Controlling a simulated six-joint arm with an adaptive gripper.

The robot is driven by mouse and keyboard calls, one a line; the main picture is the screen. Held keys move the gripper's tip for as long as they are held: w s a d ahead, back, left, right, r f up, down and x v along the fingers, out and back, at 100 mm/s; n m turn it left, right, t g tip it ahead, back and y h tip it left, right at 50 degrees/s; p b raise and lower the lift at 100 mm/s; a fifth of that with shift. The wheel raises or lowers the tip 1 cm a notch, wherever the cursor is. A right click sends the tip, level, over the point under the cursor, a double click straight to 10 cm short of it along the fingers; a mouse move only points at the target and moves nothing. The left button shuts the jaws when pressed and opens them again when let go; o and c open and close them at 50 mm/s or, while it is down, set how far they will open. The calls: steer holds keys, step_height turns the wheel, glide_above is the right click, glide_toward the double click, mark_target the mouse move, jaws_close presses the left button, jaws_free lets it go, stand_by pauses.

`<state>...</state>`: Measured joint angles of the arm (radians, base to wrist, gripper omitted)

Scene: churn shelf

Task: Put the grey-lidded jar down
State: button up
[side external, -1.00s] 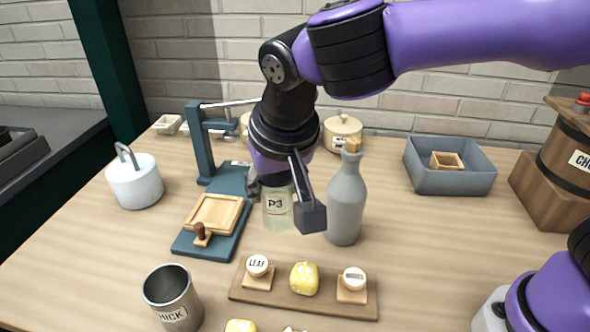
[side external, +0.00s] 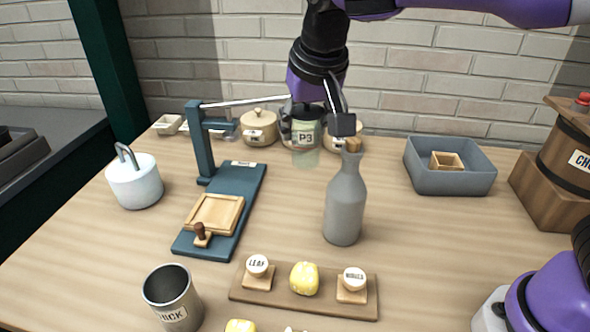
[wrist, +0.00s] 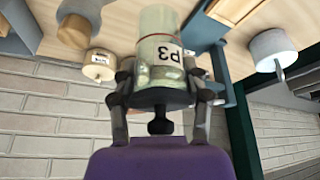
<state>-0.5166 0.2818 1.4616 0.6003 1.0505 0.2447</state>
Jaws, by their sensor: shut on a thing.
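The jar (side external: 306,138) is pale green and see-through, with a label reading P3. My gripper (side external: 318,122) is shut on it near the back of the table, between two lidded beige pots. In the wrist view the jar (wrist: 160,55) sits between both fingers of my gripper (wrist: 160,95), its label upside down. The jar's dark lid end is at the gripper side. I cannot tell for sure whether its base touches the table.
Beige pots (side external: 259,128) stand at the back. A grey corked bottle (side external: 345,205) stands in front and right of the jar. A blue-green press (side external: 228,200) is left, a grey bin (side external: 450,182) right. Bare table (side external: 285,215) lies between press and bottle.

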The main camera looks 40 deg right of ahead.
steer(key=w+d+m, duration=0.1)
steer(key=w+d, duration=0.1)
steer(key=d, duration=1.6)
step_height(320, 180, down, 16)
steer(key=shift+a+r, duration=0.15)
steer(key=shift+r, duration=0.05)
steer(key=shift+f, duration=0.15)
steer(key=o, duration=1.2)
steer(key=shift+o, duration=0.2)
